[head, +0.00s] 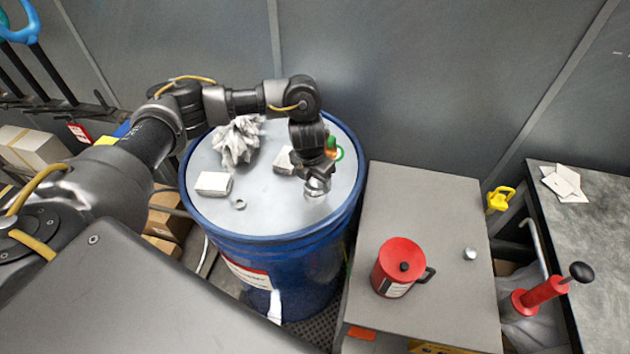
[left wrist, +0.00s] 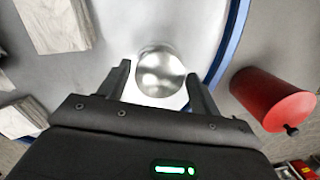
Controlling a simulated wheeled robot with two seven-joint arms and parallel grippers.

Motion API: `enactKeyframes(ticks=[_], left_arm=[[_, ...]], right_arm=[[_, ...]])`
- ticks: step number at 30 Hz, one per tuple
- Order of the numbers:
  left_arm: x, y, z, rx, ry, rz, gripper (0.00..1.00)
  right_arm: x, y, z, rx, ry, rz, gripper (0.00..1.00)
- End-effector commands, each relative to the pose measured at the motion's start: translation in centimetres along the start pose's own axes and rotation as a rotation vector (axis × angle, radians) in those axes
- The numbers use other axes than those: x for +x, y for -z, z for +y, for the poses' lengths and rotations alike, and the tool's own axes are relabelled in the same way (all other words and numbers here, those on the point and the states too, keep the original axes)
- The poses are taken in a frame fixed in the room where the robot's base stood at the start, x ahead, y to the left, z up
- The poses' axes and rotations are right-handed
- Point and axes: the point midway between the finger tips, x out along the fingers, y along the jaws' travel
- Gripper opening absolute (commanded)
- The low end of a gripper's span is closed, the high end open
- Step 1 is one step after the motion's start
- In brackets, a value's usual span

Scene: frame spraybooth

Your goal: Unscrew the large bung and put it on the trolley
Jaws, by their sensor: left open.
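The large bung (left wrist: 160,72) is a shiny silver round cap on the pale lid of the blue drum (head: 270,232). In the head view it shows partly (head: 317,188), under my left gripper (head: 318,178). In the left wrist view my left gripper (left wrist: 160,85) is open, with one finger on each side of the bung's near part. I cannot tell whether the fingers touch it. The grey-topped trolley (head: 420,205) stands right of the drum. My right gripper is not in view.
On the drum lid lie a crumpled grey rag (head: 237,140), a pale block (head: 213,184), another block behind my wrist, and a small ring-like fitting (head: 239,203). The trolley top holds a red can (head: 402,267) and a small silver piece (head: 470,253); its back part is clear.

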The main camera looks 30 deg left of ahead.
Motion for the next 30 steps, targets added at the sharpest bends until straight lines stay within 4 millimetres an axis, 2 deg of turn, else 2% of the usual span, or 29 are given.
enactKeyframes(ticks=[7,12,19,24,30], left_arm=[[0.5,0.0,0.1,0.244,0.035,-0.003,0.64],[0.2,0.0,0.1,0.360,0.053,-0.002,0.64],[0.2,0.0,0.1,0.409,0.061,-0.002,0.64],[0.5,-0.1,0.1,0.597,0.087,-0.004,0.64],[0.2,-0.1,0.1,0.758,0.112,-0.002,0.64]], right_arm=[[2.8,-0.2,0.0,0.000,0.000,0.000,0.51],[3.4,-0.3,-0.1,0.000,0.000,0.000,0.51],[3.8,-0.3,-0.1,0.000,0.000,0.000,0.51],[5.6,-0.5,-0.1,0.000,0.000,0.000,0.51],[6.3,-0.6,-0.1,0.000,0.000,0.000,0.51]])
